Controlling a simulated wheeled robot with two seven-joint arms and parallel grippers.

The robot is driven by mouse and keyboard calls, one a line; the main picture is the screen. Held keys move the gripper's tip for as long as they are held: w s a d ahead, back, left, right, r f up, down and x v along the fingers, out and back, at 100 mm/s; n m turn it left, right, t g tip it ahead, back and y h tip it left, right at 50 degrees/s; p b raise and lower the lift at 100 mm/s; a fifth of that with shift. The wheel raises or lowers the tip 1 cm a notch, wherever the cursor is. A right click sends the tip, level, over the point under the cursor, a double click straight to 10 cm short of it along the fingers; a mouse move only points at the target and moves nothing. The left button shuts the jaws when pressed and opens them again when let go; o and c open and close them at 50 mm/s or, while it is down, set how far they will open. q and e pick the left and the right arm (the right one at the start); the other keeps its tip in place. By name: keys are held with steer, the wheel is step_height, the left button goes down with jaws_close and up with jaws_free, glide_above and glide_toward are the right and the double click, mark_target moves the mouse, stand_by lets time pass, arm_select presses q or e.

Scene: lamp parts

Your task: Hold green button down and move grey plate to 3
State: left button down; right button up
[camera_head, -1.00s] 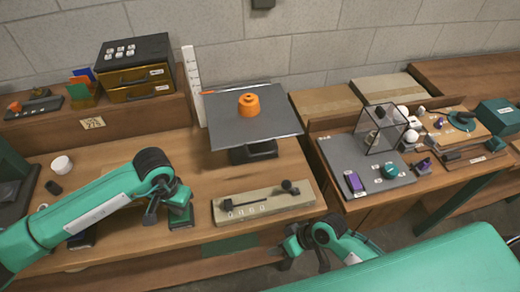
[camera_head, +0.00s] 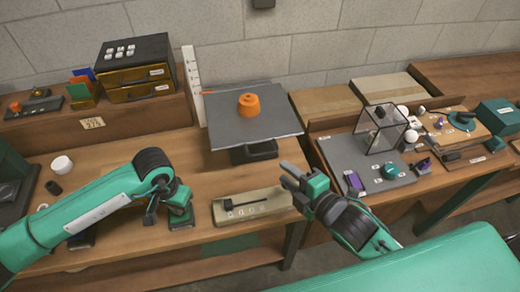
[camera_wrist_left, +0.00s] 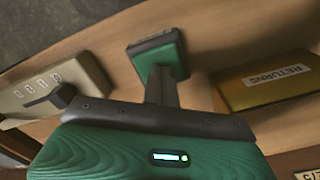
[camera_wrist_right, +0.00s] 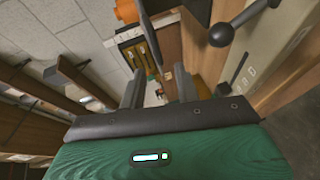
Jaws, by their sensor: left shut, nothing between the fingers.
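The grey plate (camera_head: 225,125) is a tilted-looking square platform with an orange knob-like piece (camera_head: 249,104) on top. It stands beside a white marked scale (camera_head: 193,85). The green button (camera_head: 181,224) is a small pad on the bench; it also shows in the left wrist view (camera_wrist_left: 155,52). My left gripper (camera_head: 178,209) is shut, its fingertips at the button; how far it is pressed I cannot tell. My right gripper (camera_head: 287,177) is open and empty above the right end of a beige lever box (camera_head: 238,206). The lever's ball knob (camera_wrist_right: 221,35) shows beyond its fingers.
A dark-topped drawer cabinet (camera_head: 135,60) stands at the back left. A glass case (camera_head: 380,128), a purple block (camera_head: 353,183) and a teal knob (camera_head: 389,171) are on the right bench. A white cup (camera_head: 62,164) stands at the left.

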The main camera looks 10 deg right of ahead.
steer(key=x, duration=1.2)
steer(key=shift+r, duration=0.25)
jaws_close()
